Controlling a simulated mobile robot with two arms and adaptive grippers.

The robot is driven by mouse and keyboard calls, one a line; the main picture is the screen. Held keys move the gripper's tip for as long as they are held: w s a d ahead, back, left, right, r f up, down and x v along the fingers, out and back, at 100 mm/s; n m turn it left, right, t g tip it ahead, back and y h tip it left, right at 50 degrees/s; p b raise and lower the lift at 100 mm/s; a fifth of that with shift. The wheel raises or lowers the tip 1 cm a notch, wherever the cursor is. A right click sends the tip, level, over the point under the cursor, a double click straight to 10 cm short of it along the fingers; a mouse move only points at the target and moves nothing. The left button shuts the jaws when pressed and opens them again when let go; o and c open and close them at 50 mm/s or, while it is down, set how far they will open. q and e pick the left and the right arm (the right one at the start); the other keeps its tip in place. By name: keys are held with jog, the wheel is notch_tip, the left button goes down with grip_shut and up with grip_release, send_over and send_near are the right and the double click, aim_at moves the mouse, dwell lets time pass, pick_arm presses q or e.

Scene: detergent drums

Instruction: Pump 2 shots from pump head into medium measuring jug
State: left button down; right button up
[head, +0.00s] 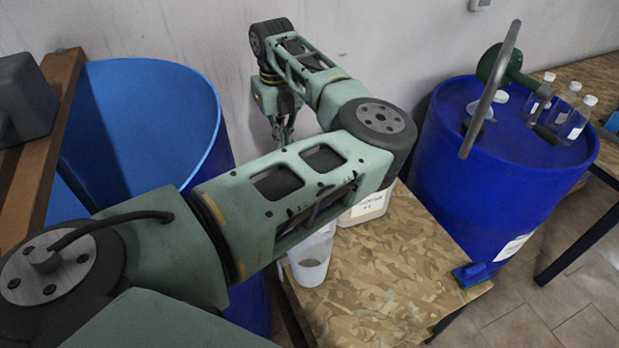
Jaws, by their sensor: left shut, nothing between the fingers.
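My left arm reaches from the lower left across the middle of the view. My left gripper (284,137) hangs near the wall behind the small table, fingers down, shut and empty. A translucent measuring jug (313,264) stands on the table's left part, partly covered by my arm. A pale container with a label (370,208) stands behind it, mostly hidden by my arm. I cannot see a pump head on that container. A green hand pump with a long grey lever (494,85) sits on the blue drum at the right. My right gripper is not in view.
The camouflage-patterned table (400,270) is clear at its front right, with a small blue item (470,273) at its edge. The closed blue drum (490,170) carries several clear bottles. An open blue drum (150,95) stands left beside a wooden beam (45,140).

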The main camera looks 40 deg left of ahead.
pick_arm(q)
jog(key=shift+f+b, duration=0.9)
jog(key=shift+f, duration=0.3)
jog(key=shift+f+b, duration=1.65)
jog(key=shift+f, duration=0.3)
jog(key=shift+r+p, duration=0.55)
jog(key=shift+r, duration=0.75)
jog(key=shift+r+p, duration=0.6)
jog(key=shift+r, duration=1.35)
